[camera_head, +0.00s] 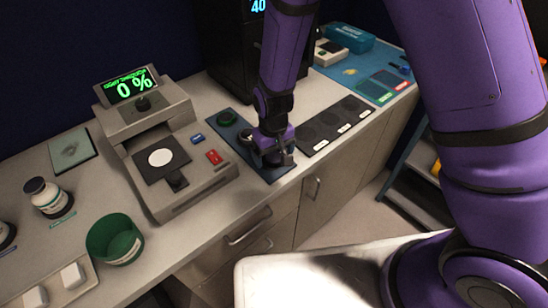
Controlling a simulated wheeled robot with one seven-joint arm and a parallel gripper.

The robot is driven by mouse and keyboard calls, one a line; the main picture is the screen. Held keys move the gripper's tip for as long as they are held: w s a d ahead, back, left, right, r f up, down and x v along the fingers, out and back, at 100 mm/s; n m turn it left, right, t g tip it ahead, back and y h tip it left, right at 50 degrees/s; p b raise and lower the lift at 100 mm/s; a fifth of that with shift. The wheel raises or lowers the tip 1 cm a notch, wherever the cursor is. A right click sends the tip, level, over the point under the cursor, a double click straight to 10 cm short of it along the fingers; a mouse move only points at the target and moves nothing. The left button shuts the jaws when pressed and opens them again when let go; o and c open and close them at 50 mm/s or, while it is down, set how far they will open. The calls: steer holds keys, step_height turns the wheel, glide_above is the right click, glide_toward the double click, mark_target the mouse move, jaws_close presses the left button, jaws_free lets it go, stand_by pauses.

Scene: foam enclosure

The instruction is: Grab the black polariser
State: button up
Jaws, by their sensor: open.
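My purple arm reaches down to the counter, and my gripper (280,158) is open, low over the front part of a dark blue mat (237,145). A small dark round piece (247,137) sits on the mat just left of the gripper; I cannot tell for sure that it is the black polariser.
A grey instrument (190,185) with a green "0 %" display (131,86) stands left of the mat. A black mat with dark round spots (335,123) lies right. A green cup (115,239) and a bottle (47,197) stand at left. The counter's front edge is close to the gripper.

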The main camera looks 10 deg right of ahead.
steer(key=shift+f, duration=0.1)
steer(key=c, duration=1)
